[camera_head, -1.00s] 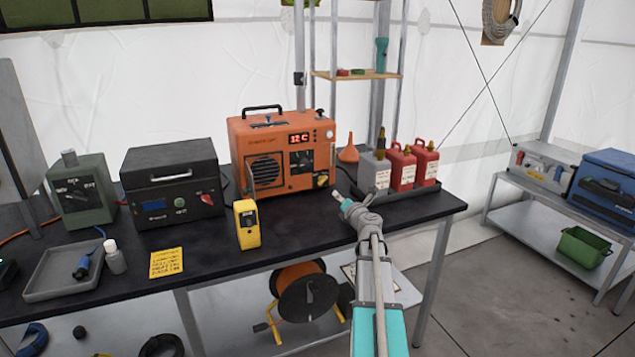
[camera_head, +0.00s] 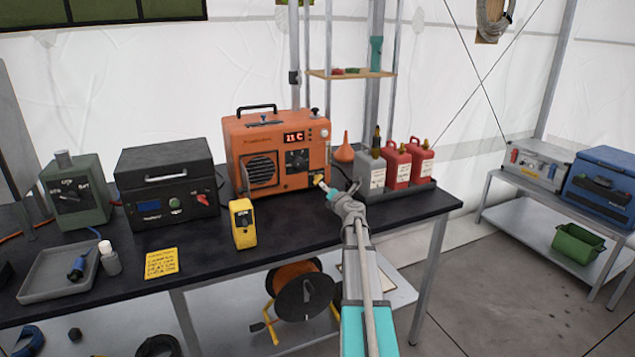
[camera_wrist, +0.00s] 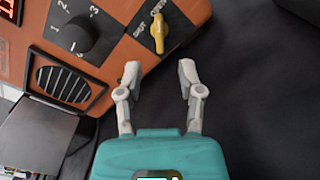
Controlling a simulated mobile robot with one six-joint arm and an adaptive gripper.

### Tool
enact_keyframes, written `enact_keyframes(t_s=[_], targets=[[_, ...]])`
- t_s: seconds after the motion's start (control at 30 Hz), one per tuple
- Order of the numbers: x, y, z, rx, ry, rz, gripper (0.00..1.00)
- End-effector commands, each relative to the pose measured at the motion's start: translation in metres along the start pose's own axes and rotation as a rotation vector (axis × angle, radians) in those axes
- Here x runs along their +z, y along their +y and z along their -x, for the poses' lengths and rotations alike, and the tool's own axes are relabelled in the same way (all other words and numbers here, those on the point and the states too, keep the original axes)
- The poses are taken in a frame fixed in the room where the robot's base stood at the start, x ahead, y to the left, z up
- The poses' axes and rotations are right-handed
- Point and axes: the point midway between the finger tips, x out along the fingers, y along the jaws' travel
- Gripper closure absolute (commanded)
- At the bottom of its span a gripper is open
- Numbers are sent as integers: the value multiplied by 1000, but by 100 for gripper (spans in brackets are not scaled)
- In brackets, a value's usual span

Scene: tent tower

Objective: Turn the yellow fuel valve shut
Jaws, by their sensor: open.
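The yellow fuel valve (camera_wrist: 158,33) is a small lever on a black plate at the lower corner of the orange heater (camera_head: 236,150). In the wrist view its plate carries the words SHUT and OPEN, and the handle lies roughly along the picture's vertical. In the head view the valve (camera_head: 318,180) is small beside my gripper. My gripper (camera_wrist: 160,78) is open and empty. Its two fingertips are apart, just short of the valve, with the handle roughly centred ahead of the gap. No contact shows.
A black dial (camera_wrist: 78,35) and a grille (camera_wrist: 63,85) are near the valve on the heater. Grey and red fuel cans (camera_head: 397,168) stand in a tray to the right. A yellow device (camera_head: 244,224) stands on the black bench to the left.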

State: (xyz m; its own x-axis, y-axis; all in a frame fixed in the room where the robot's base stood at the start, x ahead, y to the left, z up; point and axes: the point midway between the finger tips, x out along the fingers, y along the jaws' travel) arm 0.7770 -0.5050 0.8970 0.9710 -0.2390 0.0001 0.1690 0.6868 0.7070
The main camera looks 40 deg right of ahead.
Motion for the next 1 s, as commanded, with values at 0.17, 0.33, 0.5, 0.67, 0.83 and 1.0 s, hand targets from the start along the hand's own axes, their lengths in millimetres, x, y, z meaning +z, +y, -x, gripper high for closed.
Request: enact_keyframes(t_s=[0.17, 0.33, 0.5, 0.67, 0.83, 1.0], targets=[[0, 0, -32, 2, 1, 0, 51], [0, 0, -54, 1, 0, 0, 51], [0, 0, -68, 1, 1, 0, 51], [-1, 1, -74, 1, 1, 0, 51], [-2, 2, -74, 1, 1, 0, 51], [-2, 2, -74, 2, 1, 0, 57]])
